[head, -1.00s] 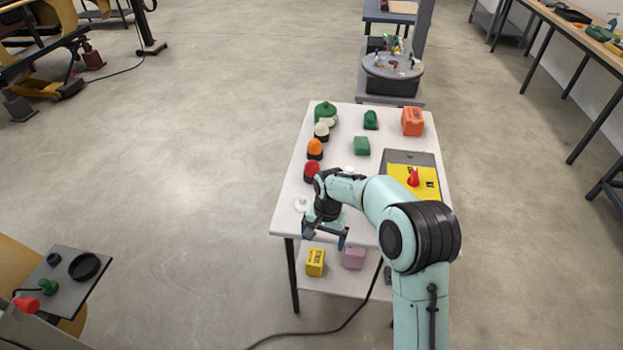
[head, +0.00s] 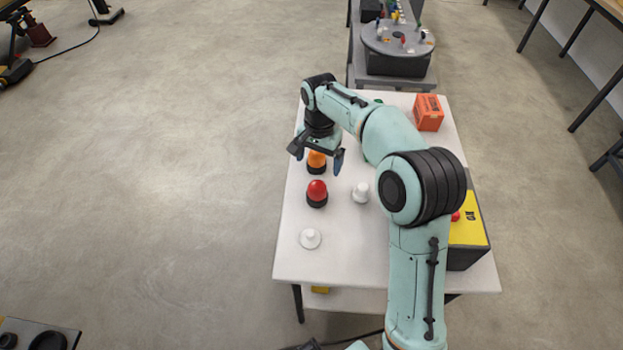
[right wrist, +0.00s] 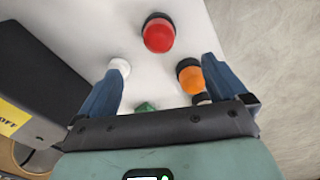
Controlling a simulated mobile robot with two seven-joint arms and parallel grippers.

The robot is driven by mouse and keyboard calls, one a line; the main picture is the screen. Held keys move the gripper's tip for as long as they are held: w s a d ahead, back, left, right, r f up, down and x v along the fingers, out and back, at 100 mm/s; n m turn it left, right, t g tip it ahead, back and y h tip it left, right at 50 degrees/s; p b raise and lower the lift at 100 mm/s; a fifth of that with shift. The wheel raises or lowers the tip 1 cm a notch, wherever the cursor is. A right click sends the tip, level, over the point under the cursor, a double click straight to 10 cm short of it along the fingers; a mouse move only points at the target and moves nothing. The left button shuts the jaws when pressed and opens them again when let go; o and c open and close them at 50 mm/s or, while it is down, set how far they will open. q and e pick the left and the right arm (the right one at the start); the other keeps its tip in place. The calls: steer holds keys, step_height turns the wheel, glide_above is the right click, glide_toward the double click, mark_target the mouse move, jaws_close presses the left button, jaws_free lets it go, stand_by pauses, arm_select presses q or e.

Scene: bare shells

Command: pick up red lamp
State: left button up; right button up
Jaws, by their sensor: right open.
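The red lamp (head: 317,191), a red dome on a black base, stands upright on the white table (head: 345,250). It also shows at the top centre of the right wrist view (right wrist: 158,34). My right gripper (head: 317,160) is open and empty. In the head view it is above and beyond the red lamp, over the orange lamp (head: 316,161). In the right wrist view the red lamp lies ahead of the fingertips (right wrist: 162,72), apart from them. The orange lamp (right wrist: 192,78) is close to one fingertip there. My left gripper is out of view.
White knobs stand at the front left (head: 310,238) and middle (head: 361,192) of the table. A yellow-topped box (head: 467,222) is at the right, an orange box (head: 429,112) at the back. A green object (right wrist: 145,107) shows between the fingers.

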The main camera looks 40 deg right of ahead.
mark_target(319, 184)
steer(key=f, duration=0.4)
steer(key=f+b, duration=0.1)
steer(key=f, duration=0.2)
steer(key=shift+s+f, duration=0.1)
steer(key=shift+s, duration=0.2)
steer(key=shift+w+a+f, duration=0.1)
steer(key=shift+f, duration=1.4)
steer(key=shift+w+a+f, duration=0.1)
steer(key=shift+f, duration=1.35)
steer(key=c, duration=1.2)
